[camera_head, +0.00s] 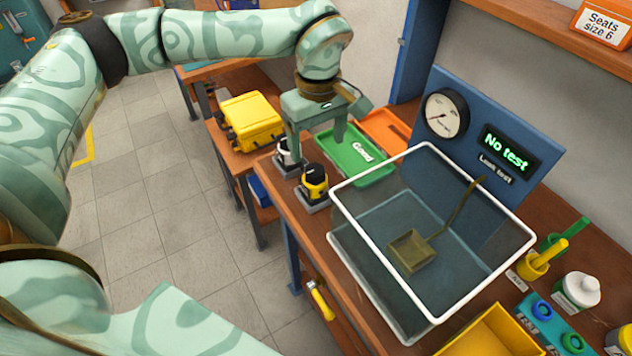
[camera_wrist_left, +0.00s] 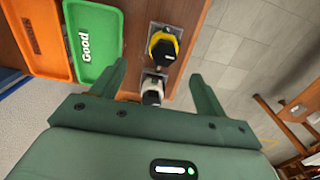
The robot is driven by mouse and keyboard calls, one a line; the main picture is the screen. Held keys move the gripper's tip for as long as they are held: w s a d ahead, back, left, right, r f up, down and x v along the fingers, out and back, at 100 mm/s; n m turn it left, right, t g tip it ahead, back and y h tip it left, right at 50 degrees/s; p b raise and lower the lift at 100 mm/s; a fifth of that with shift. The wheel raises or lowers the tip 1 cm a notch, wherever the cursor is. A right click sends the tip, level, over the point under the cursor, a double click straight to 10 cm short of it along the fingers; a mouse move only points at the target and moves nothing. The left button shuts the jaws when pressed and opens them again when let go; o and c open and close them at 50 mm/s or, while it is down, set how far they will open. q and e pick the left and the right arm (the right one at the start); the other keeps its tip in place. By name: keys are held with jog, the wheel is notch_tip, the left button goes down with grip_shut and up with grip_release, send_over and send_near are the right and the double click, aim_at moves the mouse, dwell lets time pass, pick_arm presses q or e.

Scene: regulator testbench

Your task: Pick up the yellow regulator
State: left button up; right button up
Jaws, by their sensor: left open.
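The yellow regulator (camera_head: 316,184), with a black top, stands upright on a small grey stand at the bench's left edge. In the left wrist view the yellow regulator (camera_wrist_left: 163,46) lies just beyond the gap between my fingertips. A white regulator (camera_head: 284,156) with a dark top stands on its own stand behind it. It also shows in the left wrist view (camera_wrist_left: 152,92), nearer the palm. My left gripper (camera_head: 316,148) is open and empty, pointing down above the stands, with its fingers (camera_wrist_left: 160,78) apart. My right gripper is not in view.
A green "Good" tray (camera_head: 357,158) and an orange tray (camera_head: 388,130) lie behind the stands. A clear white-rimmed tank (camera_head: 375,225) stands close on the right. The gauge panel (camera_head: 480,125) reads "No test". A yellow case (camera_head: 250,120) sits on a side table.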

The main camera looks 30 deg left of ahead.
aim_at(314, 168)
pick_arm(q)
jog(key=f, duration=0.3)
jog(key=shift+w+f, duration=0.15)
jog(key=shift+w, duration=0.05)
jog(key=shift+f, duration=0.25)
jog(key=shift+s+f+b, duration=0.15)
jog(key=shift+f+b, duration=0.15)
jog(key=shift+f, duration=0.05)
jog(key=f, duration=0.2)
jog(key=f+b, duration=0.1)
jog(key=f, duration=0.1)
jog(key=shift+s+a, duration=0.25)
jog(key=shift+f, duration=0.25)
jog(key=shift+r, duration=0.15)
jog(key=c, duration=1.4)
